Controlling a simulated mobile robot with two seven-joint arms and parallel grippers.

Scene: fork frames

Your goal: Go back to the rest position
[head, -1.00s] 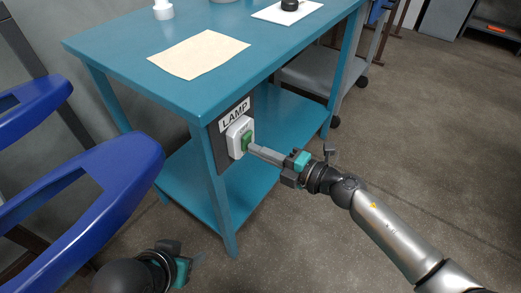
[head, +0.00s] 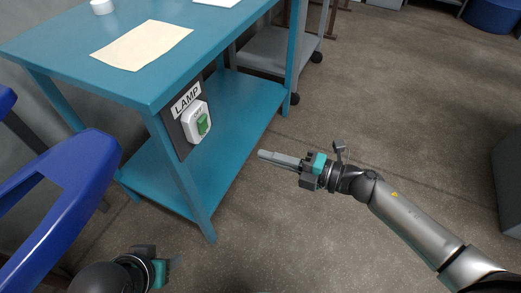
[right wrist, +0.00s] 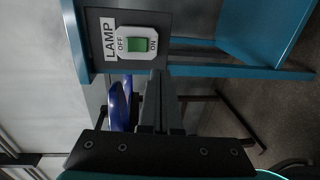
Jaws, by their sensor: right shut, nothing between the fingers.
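My right gripper (head: 262,155) is shut and empty, held over open floor to the right of the teal table. It is apart from the lamp switch (head: 198,123), a white box with a green rocker on a dark panel under the LAMP label. In the right wrist view, the shut fingers (right wrist: 159,75) point toward the switch (right wrist: 137,43), with OFF and ON marked on either side of the green rocker. My left gripper (head: 170,262) shows only partly at the bottom left; its fingers are too unclear to tell open from shut.
The teal table (head: 155,85) has a lower shelf and carries a beige sheet (head: 142,45). A blue chair-like frame (head: 60,190) stands at the left, near my left arm. A grey cart (head: 275,50) stands behind.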

